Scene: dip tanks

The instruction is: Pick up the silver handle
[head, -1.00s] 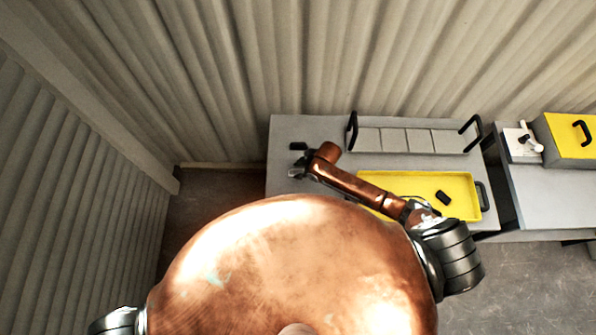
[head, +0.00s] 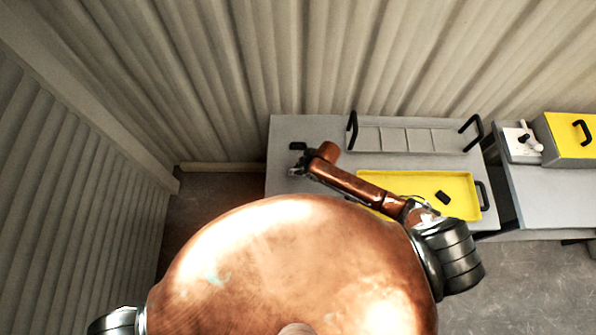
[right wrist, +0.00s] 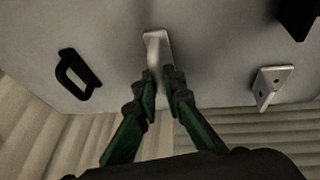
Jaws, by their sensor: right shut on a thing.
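In the right wrist view the silver handle (right wrist: 156,47) is a pale, bent metal piece against the grey tabletop. My right gripper (right wrist: 163,76) is shut on the near end of this handle, with one dark finger on each side. In the head view my right gripper (head: 297,172) is at the left part of the grey table (head: 300,128). The handle cannot be made out clearly there. My left gripper is out of view.
A black handle (right wrist: 75,76) and a silver bracket (right wrist: 270,86) flank the gripper. A yellow tray (head: 410,184) holds a small black object (head: 442,197). Behind it stands a grey rack (head: 408,140) with black handles. A yellow-lidded box (head: 570,136) is at right.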

